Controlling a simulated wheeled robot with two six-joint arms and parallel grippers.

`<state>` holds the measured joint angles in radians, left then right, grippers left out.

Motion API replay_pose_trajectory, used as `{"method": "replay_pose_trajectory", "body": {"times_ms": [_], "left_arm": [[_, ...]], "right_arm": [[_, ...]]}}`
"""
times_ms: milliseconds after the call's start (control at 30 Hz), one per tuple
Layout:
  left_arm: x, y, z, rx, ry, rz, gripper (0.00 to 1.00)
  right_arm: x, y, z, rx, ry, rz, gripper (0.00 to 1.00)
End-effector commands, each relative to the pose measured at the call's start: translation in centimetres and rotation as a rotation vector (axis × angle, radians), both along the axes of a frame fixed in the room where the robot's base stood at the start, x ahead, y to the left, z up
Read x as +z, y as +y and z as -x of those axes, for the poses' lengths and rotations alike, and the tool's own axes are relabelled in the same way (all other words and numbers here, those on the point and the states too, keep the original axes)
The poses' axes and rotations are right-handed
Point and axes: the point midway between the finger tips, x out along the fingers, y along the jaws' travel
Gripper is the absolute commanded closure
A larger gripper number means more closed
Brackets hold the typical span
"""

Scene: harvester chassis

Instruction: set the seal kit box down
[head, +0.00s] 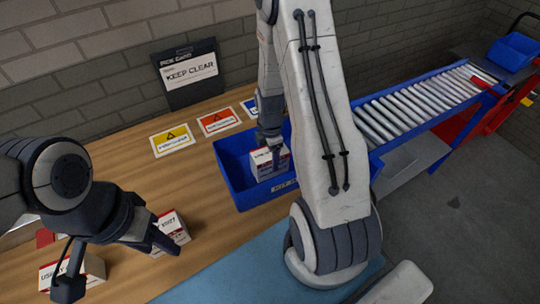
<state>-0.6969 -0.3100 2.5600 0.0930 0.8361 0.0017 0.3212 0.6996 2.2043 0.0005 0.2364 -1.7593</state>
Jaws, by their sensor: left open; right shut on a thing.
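My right gripper (269,146) points down and is shut on a small white box (271,166) with a dark printed band, taken as the seal kit box; its label is too small to read. The box is inside the outline of the blue bin (228,183), near its front wall. I cannot tell whether it touches the bin floor. My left gripper (117,266) is open and empty at the lower left, its fingers spread above the wooden table.
Two white-and-red boxes lie on the table, one (172,231) by the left gripper's right finger, one (88,270) by its left finger. A roller conveyor (420,105) runs right. A blue mat (225,275) lies in front.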

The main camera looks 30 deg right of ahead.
Motion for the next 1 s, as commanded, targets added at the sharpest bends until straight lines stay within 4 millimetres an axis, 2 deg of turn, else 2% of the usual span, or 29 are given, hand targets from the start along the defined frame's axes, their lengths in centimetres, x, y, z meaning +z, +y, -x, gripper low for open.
{"method": "replay_pose_trajectory", "body": {"times_ms": [67,100,133,167,367,467,533,667,1000], "left_arm": [[-0.3,0.0,0.0,0.000,0.000,0.000,0.50],[-0.2,0.0,0.0,0.000,0.000,0.000,0.50],[-0.2,0.0,0.0,0.000,0.000,0.000,0.50],[-0.2,0.0,0.0,0.000,0.000,0.000,0.50],[-0.1,0.0,0.0,0.000,0.000,0.000,0.50],[0.3,0.0,0.0,0.000,0.000,0.000,0.50],[-0.2,0.0,0.0,0.000,0.000,0.000,0.50],[-0.6,0.0,0.0,0.000,0.000,0.000,0.50],[-1.6,0.0,0.0,-0.001,0.000,0.000,0.50]], "right_arm": [[-0.4,0.0,0.0,0.000,0.000,0.000,0.94],[-0.3,0.0,0.0,0.000,0.000,0.000,0.14],[-0.2,0.0,0.0,0.000,0.000,0.000,0.02],[-0.2,0.0,0.0,0.000,0.000,0.000,0.00],[-0.2,0.0,0.0,0.000,0.000,0.000,0.00],[0.3,0.0,0.0,0.000,0.000,0.000,0.00],[0.7,0.0,-0.1,0.000,-0.004,0.002,0.00],[2.8,0.0,-0.1,0.000,-0.007,0.002,0.00],[9.7,0.0,-0.1,0.000,-0.006,0.002,0.00]]}}
